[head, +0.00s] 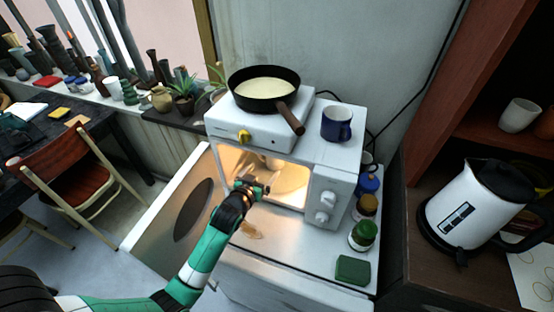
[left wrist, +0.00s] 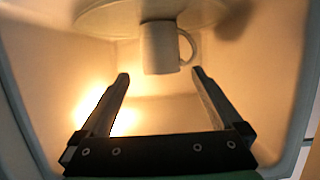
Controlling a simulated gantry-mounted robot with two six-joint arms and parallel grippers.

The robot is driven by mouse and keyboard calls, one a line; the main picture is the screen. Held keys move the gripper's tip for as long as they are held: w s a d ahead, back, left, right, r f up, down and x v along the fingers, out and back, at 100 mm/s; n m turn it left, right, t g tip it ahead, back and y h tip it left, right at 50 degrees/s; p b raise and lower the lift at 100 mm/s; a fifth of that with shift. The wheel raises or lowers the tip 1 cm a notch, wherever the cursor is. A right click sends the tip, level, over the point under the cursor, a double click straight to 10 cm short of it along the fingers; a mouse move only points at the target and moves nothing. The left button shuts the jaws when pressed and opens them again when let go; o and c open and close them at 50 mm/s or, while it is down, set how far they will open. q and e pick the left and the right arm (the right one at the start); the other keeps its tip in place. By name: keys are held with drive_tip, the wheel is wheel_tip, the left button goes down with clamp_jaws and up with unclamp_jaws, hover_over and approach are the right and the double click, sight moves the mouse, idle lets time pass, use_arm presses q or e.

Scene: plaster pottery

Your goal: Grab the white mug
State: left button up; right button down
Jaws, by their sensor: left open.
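A white mug (left wrist: 160,48) is inside the lit microwave (head: 336,187), on its round turntable plate (left wrist: 100,14). In the left wrist view the mug appears upside down below the plate, its handle on the right side. My left gripper (left wrist: 160,76) is open, its two fingers pointing at the mug, which shows just beyond and between the tips. No contact is visible. In the head view my left gripper (head: 254,188) is at the microwave's open front, and the mug cannot be made out clearly behind it. My right gripper is not in view.
The microwave door (head: 186,207) hangs open at the left. A hot plate with a pan (head: 265,88) and a blue mug (head: 337,124) stand on top. Jars (head: 362,236) and a green sponge (head: 352,270) lie at right, near a white kettle (head: 474,205).

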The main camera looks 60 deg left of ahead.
sight(271, 160)
use_arm(q)
drive_tip(key=b+x, duration=0.1)
drive_tip(key=x, duration=0.3)
drive_tip(key=shift+w+a, duration=0.2)
drive_tip(key=shift+a, duration=0.05)
drive_tip(key=b+x, duration=0.2)
drive_tip(key=x, duration=0.2)
drive_tip(key=shift+w+a+f, duration=0.1)
drive_tip(key=shift+f, duration=0.1)
drive_tip(key=shift+w+a, duration=0.3)
drive_tip(key=shift+w, duration=0.05)
drive_tip(key=shift+c, duration=0.3)
drive_tip(key=c, duration=1.5)
